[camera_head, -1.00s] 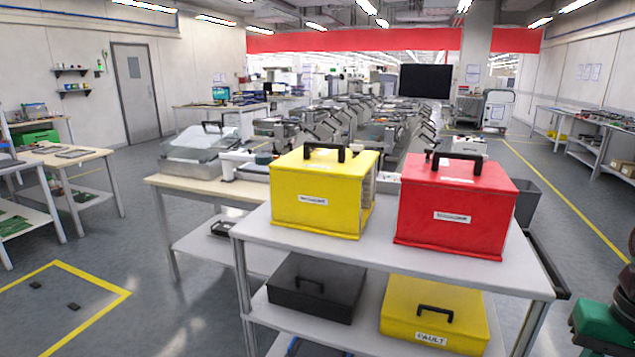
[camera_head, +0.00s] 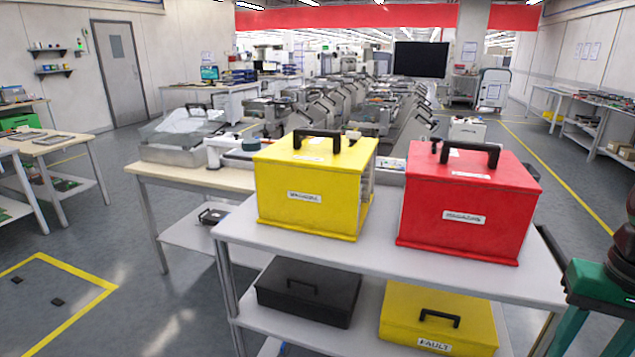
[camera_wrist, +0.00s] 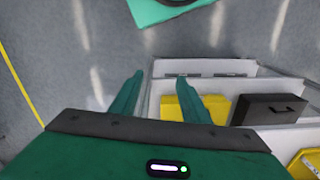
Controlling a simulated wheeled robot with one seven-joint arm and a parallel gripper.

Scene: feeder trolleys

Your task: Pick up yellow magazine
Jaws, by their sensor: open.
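The yellow magazine (camera_head: 312,190) is a box with a black top handle and a white front label. It stands upright on the trolley's top shelf, left of the red magazine (camera_head: 468,205), with a gap between them. My gripper (camera_wrist: 158,88) shows in the wrist view with its two green fingers apart and nothing held between them. Below the fingers are the trolley shelves, with a yellow surface (camera_wrist: 213,106) behind the right finger and a dark case (camera_wrist: 268,108). Part of my green arm shows at the head view's right edge, right of the trolley and apart from the yellow magazine.
The trolley's top shelf (camera_head: 380,262) is bare in front of the boxes. Its lower shelf holds a black case (camera_head: 308,290) and a yellow FAULT box (camera_head: 438,318). A wooden-topped table (camera_head: 190,176) stands close behind at left. Open floor lies to the left.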

